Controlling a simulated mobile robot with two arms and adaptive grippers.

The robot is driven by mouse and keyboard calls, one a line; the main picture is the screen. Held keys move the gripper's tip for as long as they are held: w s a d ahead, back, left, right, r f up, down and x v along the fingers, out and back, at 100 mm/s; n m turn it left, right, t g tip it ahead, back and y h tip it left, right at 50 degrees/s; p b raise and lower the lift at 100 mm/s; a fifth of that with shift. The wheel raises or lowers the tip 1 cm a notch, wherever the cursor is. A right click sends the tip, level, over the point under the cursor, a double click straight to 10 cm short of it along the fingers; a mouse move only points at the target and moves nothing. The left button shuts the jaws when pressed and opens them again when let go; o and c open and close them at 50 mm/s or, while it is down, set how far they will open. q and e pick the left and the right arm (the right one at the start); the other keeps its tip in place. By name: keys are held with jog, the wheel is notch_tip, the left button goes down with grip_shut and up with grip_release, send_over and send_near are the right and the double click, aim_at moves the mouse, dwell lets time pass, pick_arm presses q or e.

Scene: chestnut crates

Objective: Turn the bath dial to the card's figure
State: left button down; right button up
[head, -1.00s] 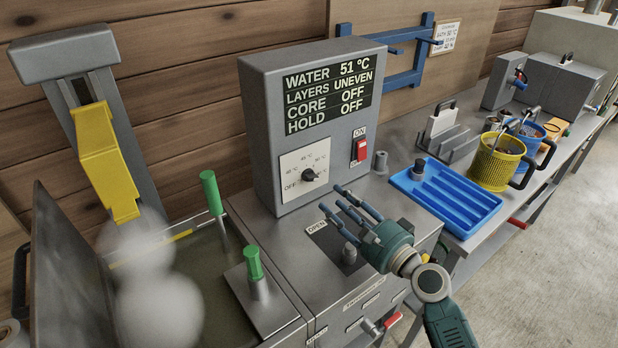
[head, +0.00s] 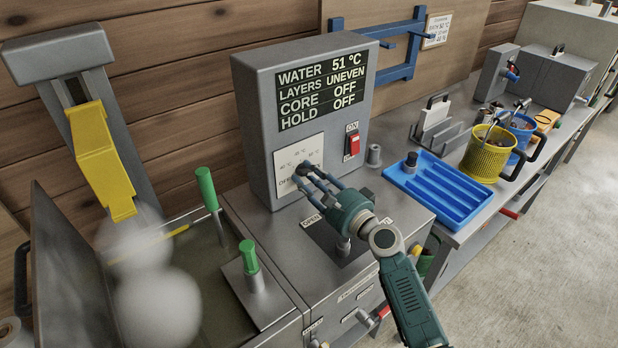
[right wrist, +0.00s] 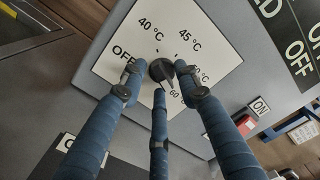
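The bath dial (head: 304,169) is a small dark knob on a white scale plate (head: 285,160) on the grey control box. In the right wrist view the dial (right wrist: 161,70) has its pointer toward the lower right, near the 60 mark; a finger partly hides the scale there. My right gripper (head: 308,180) has its three blue fingers spread around the dial, tips close to its sides; firm contact cannot be made out. The card (head: 437,30) hangs on the back board; its BATH figure is too small to read surely. My left gripper is not in view.
The display (head: 321,86) reads water 51 °C, layers uneven, core and hold off. A red switch (head: 352,144) is right of the dial. White steam hangs over the bath at left, by green handles (head: 207,188). A blue tray (head: 443,190) and yellow basket (head: 487,153) stand at right.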

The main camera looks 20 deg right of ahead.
jog(key=c, duration=0.4)
jog(key=shift+f, duration=0.15)
jog(key=shift+c, duration=0.7)
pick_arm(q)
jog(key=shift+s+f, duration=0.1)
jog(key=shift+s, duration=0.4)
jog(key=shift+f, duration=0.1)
pick_arm(e)
jog(key=shift+f, duration=0.15)
jog(key=shift+a+n+b, duration=0.1)
jog(key=shift+n+b, duration=0.2)
jog(key=shift+s+f+n+b, duration=0.1)
jog(key=shift+f+n+b, duration=0.15)
jog(key=shift+n+b, duration=0.65)
grip_shut()
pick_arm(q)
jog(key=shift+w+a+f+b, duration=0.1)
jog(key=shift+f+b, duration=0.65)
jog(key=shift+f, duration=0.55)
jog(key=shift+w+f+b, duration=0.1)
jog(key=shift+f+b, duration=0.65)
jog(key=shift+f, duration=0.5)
pick_arm(e)
jog(key=shift+d+r+n, duration=0.15)
jog(key=shift+r+n, duration=0.05)
jog(key=shift+n, duration=1.9)
jog(key=shift+d+r+n, duration=0.1)
jog(key=shift+r+n, duration=0.05)
jog(key=shift+n, duration=1.95)
jog(key=shift+r, duration=0.1)
